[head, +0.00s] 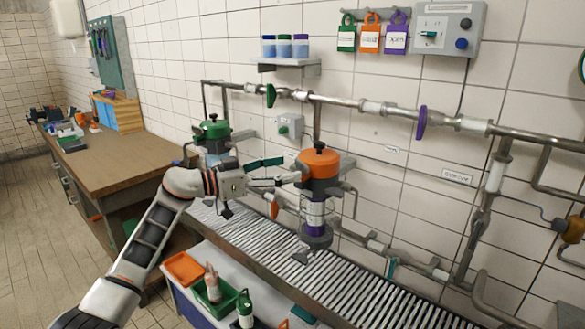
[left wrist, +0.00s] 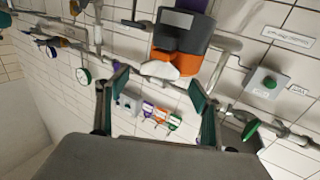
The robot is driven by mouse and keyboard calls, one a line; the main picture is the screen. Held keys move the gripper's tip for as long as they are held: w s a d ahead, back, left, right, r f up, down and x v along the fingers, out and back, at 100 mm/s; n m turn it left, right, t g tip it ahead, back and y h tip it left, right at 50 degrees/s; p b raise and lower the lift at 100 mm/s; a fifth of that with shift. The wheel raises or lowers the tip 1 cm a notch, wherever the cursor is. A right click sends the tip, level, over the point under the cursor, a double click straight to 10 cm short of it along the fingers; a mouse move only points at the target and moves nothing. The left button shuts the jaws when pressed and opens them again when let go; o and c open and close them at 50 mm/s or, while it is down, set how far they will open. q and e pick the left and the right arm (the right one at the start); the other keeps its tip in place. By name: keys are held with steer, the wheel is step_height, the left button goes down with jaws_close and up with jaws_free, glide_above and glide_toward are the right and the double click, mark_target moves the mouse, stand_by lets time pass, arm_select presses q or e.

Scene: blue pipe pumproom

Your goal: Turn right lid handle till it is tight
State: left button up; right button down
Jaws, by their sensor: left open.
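The right filter vessel has an orange lid (head: 318,165) with a black knob handle (head: 320,147) on top, above a clear body (head: 315,212). The left vessel has a green lid (head: 213,130). My left gripper (head: 284,169) is open and empty, just left of the orange lid, its fingertips pointing toward the lid's side. From the head view I cannot tell whether a fingertip touches it. In the left wrist view, the orange part (left wrist: 176,62) shows beyond the spread green-padded fingers (left wrist: 158,82), which have nothing between them. My right gripper is not in view.
Pipes with a green valve wheel (head: 270,96) and a purple one (head: 422,123) run along the tiled wall. A slatted grating (head: 300,270) lies below the vessels. A green tray (head: 215,298) with bottles stands in front. A workbench (head: 115,150) is at left.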

arm_select(q)
steer(key=v, duration=0.9)
